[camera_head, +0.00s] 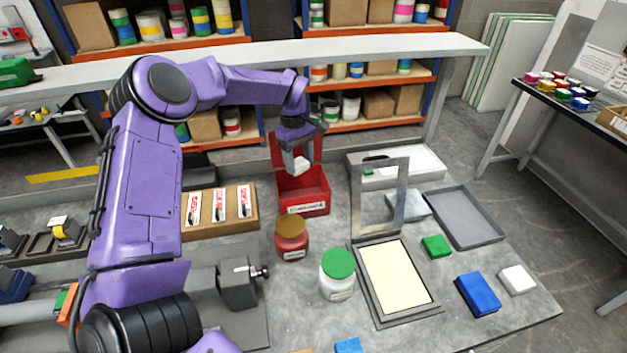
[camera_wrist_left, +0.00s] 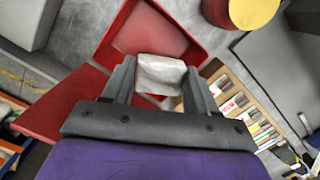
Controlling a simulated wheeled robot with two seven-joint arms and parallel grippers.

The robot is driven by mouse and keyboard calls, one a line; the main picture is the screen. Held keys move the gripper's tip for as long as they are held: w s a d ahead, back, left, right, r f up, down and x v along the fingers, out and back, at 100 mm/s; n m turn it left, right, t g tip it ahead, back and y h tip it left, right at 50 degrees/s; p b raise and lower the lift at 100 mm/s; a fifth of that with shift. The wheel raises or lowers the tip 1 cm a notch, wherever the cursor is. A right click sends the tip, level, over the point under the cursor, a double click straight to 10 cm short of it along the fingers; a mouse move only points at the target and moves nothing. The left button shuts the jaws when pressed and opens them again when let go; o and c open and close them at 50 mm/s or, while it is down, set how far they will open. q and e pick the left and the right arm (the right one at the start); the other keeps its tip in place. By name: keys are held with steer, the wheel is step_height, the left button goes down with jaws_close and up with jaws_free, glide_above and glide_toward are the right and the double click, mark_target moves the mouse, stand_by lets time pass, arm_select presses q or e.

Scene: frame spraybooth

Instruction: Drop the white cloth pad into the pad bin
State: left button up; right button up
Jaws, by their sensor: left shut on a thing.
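My left gripper (camera_head: 299,160) is shut on the white cloth pad (camera_head: 301,165). The pad also shows between the fingers in the left wrist view (camera_wrist_left: 160,72). The gripper is held above the open red pad bin (camera_head: 318,204), whose lid stands raised at the back. The bin's label is too small to read surely. My right gripper is not in view.
A red jar (camera_head: 291,243) with a brown lid and a white jar (camera_head: 338,280) with a green lid stand in front of the bin. An upright grey frame (camera_head: 357,200) stands to the right. Blue (camera_head: 478,294), green (camera_head: 436,246) and white (camera_head: 517,279) blocks lie further right.

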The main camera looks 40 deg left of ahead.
arm_select(q)
steer(key=shift+w+a+r, duration=0.25)
steer(key=shift+a+r, duration=0.05)
steer(key=shift+r, duration=0.15)
steer(key=shift+n, duration=0.3)
steer(key=f+b, duration=0.1)
steer(key=f, duration=0.1)
steer(key=a+f+b, duration=0.1)
steer(key=f+b, duration=0.3)
steer(key=shift+s+a, duration=0.4)
steer(key=shift+w+d, duration=0.3)
steer(key=shift+d, duration=0.35)
steer(key=shift+s, duration=0.1)
steer(key=o, duration=1.1)
steer(key=shift+s+a+f, duration=0.1)
steer(key=shift+s+a, duration=0.05)
steer(key=shift+a, duration=0.2)
steer(key=shift+d, duration=0.1)
steer(key=shift+d, duration=0.1)
